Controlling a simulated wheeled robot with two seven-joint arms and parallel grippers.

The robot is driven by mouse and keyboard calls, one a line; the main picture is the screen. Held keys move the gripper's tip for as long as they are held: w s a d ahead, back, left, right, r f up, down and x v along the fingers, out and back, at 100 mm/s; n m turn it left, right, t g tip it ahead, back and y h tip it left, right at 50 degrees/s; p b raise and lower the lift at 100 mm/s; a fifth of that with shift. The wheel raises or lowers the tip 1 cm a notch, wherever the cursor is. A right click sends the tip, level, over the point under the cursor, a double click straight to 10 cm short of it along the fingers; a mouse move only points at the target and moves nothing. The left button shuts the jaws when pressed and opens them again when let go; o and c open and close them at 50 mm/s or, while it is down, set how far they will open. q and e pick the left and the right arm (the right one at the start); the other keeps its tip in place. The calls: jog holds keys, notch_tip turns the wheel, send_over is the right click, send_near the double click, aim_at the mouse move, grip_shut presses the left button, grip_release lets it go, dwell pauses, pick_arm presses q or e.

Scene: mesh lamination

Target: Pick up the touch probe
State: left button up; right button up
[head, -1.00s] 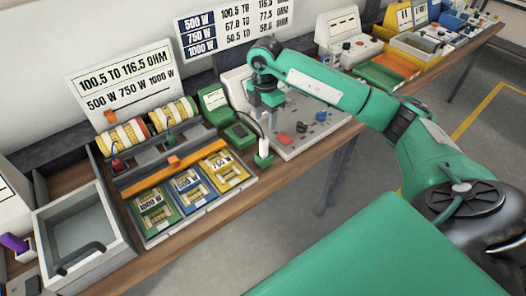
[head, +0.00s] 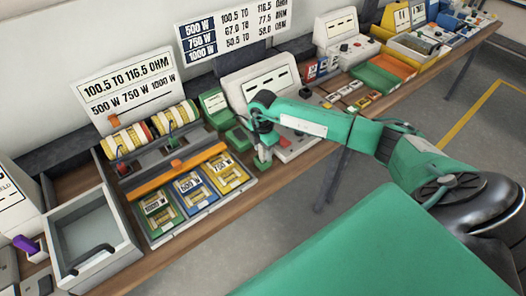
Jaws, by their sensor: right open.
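The touch probe (head: 262,163) appears to be the small pale and green upright piece at the right end of the resistor fixture, by the front of the bench. My right gripper (head: 264,148) points down at its top, with its jaws open. The fingers overlap the upper part of the probe, so I cannot tell whether it stands between them or just below them. The probe's cable is mostly hidden behind the arm. My left gripper is not in view.
A green meter (head: 238,138) stands close left of the gripper. A grey test console (head: 262,82) stands behind my right arm.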

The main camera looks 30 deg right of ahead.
jog(key=shift+f, duration=0.1)
jog(key=shift+c, duration=0.5)
grip_shut()
jog(key=shift+r, duration=0.2)
notch_tip(320, 180, up, 20)
jog(key=b, duration=0.5)
jog(key=shift+f, duration=0.15)
